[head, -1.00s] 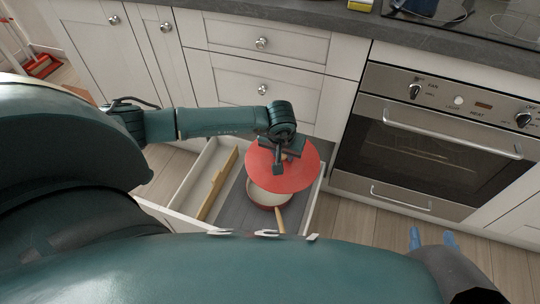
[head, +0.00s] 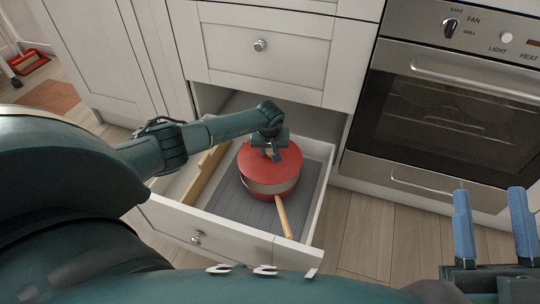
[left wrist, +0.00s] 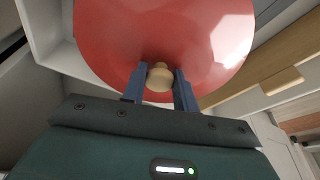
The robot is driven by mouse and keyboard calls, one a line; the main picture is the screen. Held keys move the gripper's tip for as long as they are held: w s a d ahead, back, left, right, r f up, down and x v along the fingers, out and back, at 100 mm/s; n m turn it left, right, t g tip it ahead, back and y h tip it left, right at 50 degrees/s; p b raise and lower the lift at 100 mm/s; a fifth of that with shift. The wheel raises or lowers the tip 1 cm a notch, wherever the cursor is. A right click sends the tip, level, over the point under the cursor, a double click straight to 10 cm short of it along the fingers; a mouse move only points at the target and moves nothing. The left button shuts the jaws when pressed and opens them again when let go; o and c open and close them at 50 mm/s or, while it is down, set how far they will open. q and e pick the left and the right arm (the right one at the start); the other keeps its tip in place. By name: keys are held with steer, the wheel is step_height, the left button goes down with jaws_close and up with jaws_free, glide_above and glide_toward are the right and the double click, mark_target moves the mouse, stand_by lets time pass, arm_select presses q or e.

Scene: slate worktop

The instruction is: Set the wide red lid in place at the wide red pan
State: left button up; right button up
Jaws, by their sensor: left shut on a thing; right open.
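The wide red lid (head: 273,160) is round, with a pale wooden knob (left wrist: 160,79). My left gripper (head: 272,151) is shut on this knob and holds the lid over the pan. The lid also fills the top of the left wrist view (left wrist: 165,30). The wide red pan (head: 270,196) stands in the open drawer, its wooden handle (head: 283,217) pointing toward me. A pale band of the pan shows below the lid's near edge; the far rim is hidden. I cannot tell how large the gap is. My right gripper (head: 489,192) is open and empty at the lower right.
The open drawer (head: 325,190) has pale walls and a grey floor, with a wooden divider (head: 205,172) left of the pan. An oven (head: 440,120) stands to the right. Closed cabinet fronts (head: 262,65) rise behind. Wooden floor (head: 375,235) lies clear right of the drawer.

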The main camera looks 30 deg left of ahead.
mark_target(270, 157)
arm_select(q)
steer(key=shift+r, duration=0.1)
arm_select(e)
steer(key=shift+r, duration=0.1)
arm_select(q)
steer(key=shift+f+b, duration=0.95)
steer(key=shift+b, duration=0.15)
steer(key=shift+f+b, duration=0.65)
steer(key=shift+b, duration=0.1)
steer(key=shift+f, duration=1.3)
arm_select(e)
steer(key=shift+s+d+r+n+y, duration=0.1)
steer(key=shift+s+r+n+y, duration=0.1)
steer(key=shift+r+n+y, duration=0.9)
steer(key=shift+s+d+r+n+y, duration=0.1)
steer(key=shift+s+r+n+y, duration=0.1)
steer(key=shift+r+n+y, duration=0.9)
steer(key=shift+f+n+y, duration=0.3)
arm_select(q)
steer(key=o, duration=1.2)
